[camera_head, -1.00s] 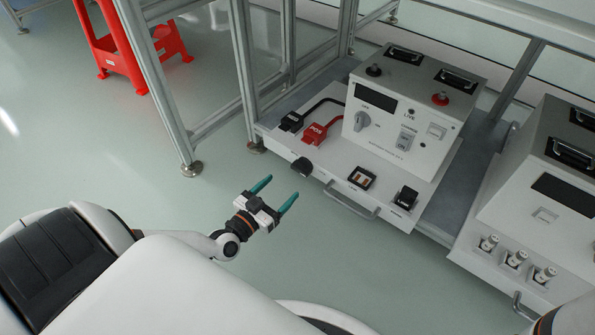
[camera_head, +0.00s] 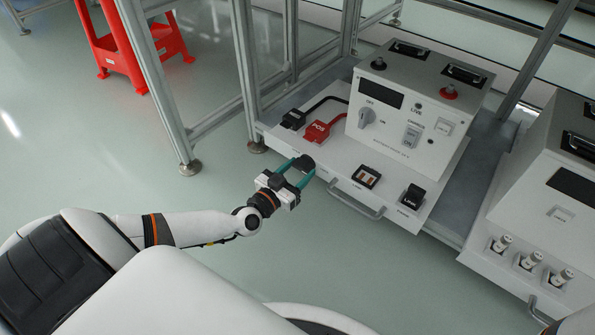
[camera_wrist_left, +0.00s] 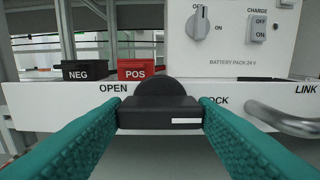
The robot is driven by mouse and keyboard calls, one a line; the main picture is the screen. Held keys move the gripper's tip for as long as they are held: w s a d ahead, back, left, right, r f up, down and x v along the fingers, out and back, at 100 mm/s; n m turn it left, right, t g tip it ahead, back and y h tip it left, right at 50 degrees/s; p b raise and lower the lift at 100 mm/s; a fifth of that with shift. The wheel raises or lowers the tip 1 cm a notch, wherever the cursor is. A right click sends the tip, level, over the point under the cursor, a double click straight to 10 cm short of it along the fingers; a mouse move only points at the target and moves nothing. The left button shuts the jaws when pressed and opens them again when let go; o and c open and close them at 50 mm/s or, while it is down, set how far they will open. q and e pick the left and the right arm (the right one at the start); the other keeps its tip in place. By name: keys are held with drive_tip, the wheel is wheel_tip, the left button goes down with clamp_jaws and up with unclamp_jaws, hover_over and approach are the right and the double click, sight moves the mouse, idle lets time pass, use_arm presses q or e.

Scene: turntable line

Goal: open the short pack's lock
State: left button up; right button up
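The lock is a black knob (camera_wrist_left: 160,105) with a wide bar and a round back, on the front edge of the white battery pack's tray (camera_head: 395,208). In the left wrist view its bar lies level, with a white mark at its right. "OPEN" is printed to its left and "LOCK", partly hidden, to its right. In the head view the knob (camera_head: 303,162) is at the tray's left front. My left gripper (camera_head: 297,172) is open, its teal fingers on either side of the bar; I cannot tell if they touch it. My right gripper is not in view.
Black NEG (camera_wrist_left: 88,71) and red POS (camera_wrist_left: 137,69) connectors lie behind the knob. A bar handle (camera_head: 355,202) sticks out right of it, and a black link part (camera_head: 412,196) stands further right. A second white unit (camera_head: 525,230) is at right. Frame posts (camera_head: 245,70) rise behind left.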

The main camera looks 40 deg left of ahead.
use_arm(q)
drive_tip(key=shift+c, duration=1.3)
drive_tip(key=shift+r+n+p, duration=0.1)
drive_tip(key=shift+n+p, duration=0.95)
drive_tip(key=shift+n, duration=0.15)
drive_tip(key=shift+n+p, duration=0.45)
drive_tip(key=shift+n, duration=0.45)
drive_tip(key=n, duration=0.2)
drive_tip(key=shift+n+p, duration=0.3)
drive_tip(key=shift+p, duration=0.1)
drive_tip(key=n, duration=1.1)
